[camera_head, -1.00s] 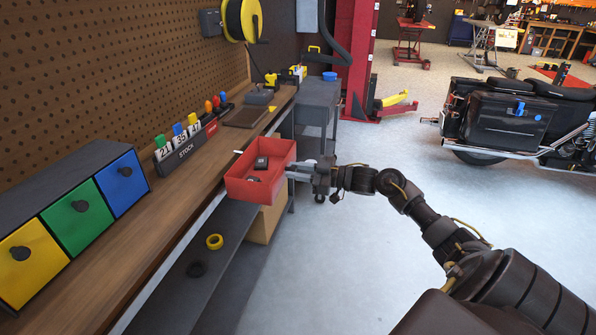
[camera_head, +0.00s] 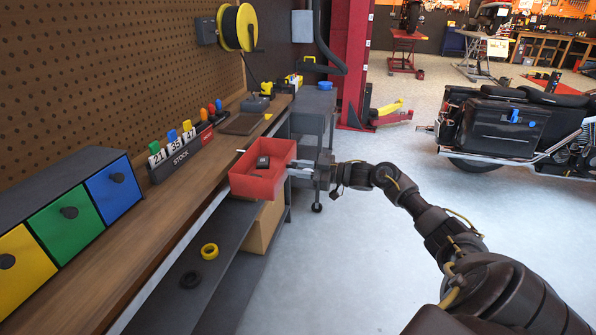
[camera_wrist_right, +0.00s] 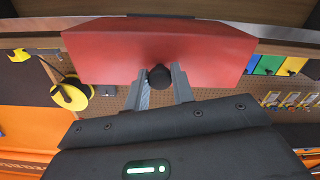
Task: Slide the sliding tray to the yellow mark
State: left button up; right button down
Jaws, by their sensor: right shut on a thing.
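The sliding tray (camera_head: 264,182) is a red open box at the front edge of the wooden bench, with a small dark object (camera_head: 263,161) inside. My right gripper (camera_head: 291,172) reaches it from the right and is shut on its knob. In the right wrist view, the fingers (camera_wrist_right: 159,78) close around a round black knob (camera_wrist_right: 159,77) on the tray's red front (camera_wrist_right: 155,50). A small yellow mark (camera_head: 268,116) shows on the bench's front edge, beyond the tray and apart from it. My left gripper is not in view.
The bench (camera_head: 150,240) carries coloured drawers (camera_head: 65,215) and a stock sign (camera_head: 180,155). A grey cart (camera_head: 313,110) stands past its far end. Open floor (camera_head: 350,260) lies to the right.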

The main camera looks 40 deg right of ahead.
jog(key=c, duration=1.2)
grip_release()
jog(key=shift+s, duration=0.1)
jog(key=v, duration=1)
jog(key=shift+s+d, duration=0.2)
jog(key=shift+s, duration=0.05)
